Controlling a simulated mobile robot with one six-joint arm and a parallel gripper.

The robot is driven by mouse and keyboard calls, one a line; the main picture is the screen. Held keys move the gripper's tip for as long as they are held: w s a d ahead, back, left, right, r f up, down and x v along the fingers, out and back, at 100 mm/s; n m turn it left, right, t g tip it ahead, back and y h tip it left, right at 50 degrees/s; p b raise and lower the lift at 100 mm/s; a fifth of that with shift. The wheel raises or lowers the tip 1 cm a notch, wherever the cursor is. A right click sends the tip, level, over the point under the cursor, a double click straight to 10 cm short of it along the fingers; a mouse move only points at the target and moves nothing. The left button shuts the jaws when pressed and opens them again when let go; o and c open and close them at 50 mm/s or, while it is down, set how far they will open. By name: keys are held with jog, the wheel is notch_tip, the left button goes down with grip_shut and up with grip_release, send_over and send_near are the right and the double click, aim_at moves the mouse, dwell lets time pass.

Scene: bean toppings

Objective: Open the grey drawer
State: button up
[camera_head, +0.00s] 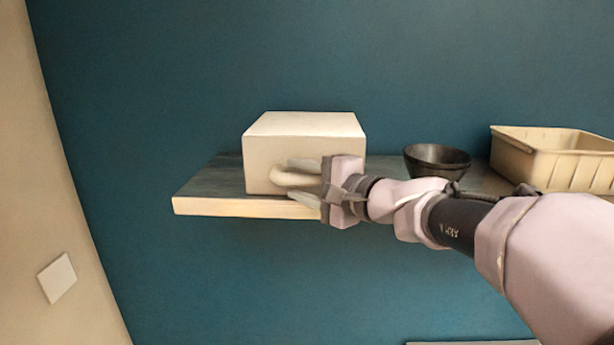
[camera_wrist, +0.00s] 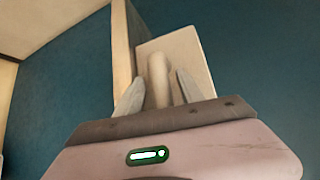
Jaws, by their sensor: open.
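The drawer unit is a light grey-beige box (camera_head: 303,125) on the left part of a wall shelf, and its front also shows in the wrist view (camera_wrist: 190,52). A thick rounded handle (camera_head: 285,178) sticks out from the front face. No gap shows around the front. My gripper (camera_head: 304,180) is in front of the box, its fingers pointing at the handle. In the wrist view the handle (camera_wrist: 158,72) lies between the two open fingertips (camera_wrist: 156,92). I cannot tell whether either finger touches it.
The shelf (camera_head: 215,190) has a pale front edge and ends just left of the box. A dark bowl (camera_head: 437,160) and a beige ribbed bin (camera_head: 555,160) stand on it to the right, behind my arm. The space below the shelf is mostly clear.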

jog(key=shift+s+d+r, duration=0.1)
jog(key=shift+c, duration=1.2)
grip_shut()
